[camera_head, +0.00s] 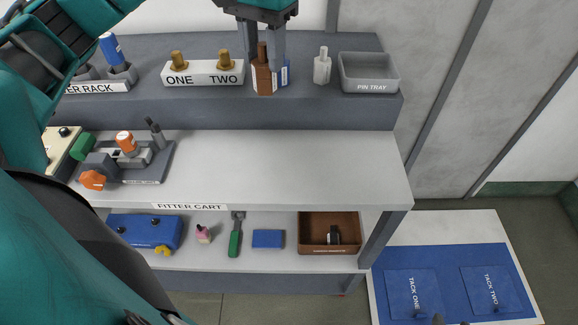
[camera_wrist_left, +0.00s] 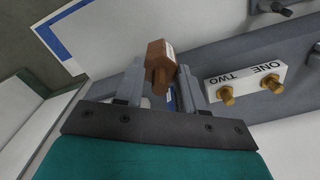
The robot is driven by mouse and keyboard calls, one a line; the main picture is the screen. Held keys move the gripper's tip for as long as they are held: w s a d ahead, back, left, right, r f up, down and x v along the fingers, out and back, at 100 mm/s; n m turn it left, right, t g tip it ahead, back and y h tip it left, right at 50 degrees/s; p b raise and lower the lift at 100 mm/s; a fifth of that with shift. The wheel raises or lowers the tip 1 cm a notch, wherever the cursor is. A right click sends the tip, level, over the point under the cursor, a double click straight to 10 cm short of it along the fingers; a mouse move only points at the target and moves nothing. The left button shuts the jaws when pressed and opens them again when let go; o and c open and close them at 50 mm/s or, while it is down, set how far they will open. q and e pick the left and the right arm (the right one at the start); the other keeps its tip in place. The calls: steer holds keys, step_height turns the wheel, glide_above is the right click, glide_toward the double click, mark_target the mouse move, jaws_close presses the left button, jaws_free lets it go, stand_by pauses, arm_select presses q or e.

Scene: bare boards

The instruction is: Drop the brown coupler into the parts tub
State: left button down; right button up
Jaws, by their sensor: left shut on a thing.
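The brown coupler (camera_head: 264,78) is upright at the raised back shelf, a squat block with a narrow neck. My left gripper (camera_head: 264,58) comes from above and is shut on it, one finger on each side. The left wrist view shows the coupler (camera_wrist_left: 157,66) between the fingertips (camera_wrist_left: 159,82). I cannot tell whether its base touches the shelf. A brown open tub (camera_head: 329,220) sits on the lower shelf at right, with a dark part inside; its label is too small to read.
A blue labelled item (camera_head: 286,74) stands close behind the coupler, partly hidden. A white ONE/TWO block (camera_head: 203,79) is left, a pale bottle (camera_head: 322,66) and grey tray (camera_head: 369,86) right. The middle worktop (camera_head: 290,165) is largely clear. The worktop edge overhangs the lower shelf.

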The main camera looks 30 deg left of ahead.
mark_target(262, 62)
arm_select(q)
steer(key=shift+r, duration=0.15)
steer(key=shift+s, duration=0.1)
step_height(262, 62, down, 5)
steer(key=shift+a+b, duration=0.1)
steer(key=shift+b, duration=0.8)
steer(key=shift+f, duration=7.5)
steer(key=shift+f+b, duration=0.2)
steer(key=shift+b, duration=0.2)
steer(key=c, duration=0.7)
jaws_free()
steer(key=shift+r, duration=0.1)
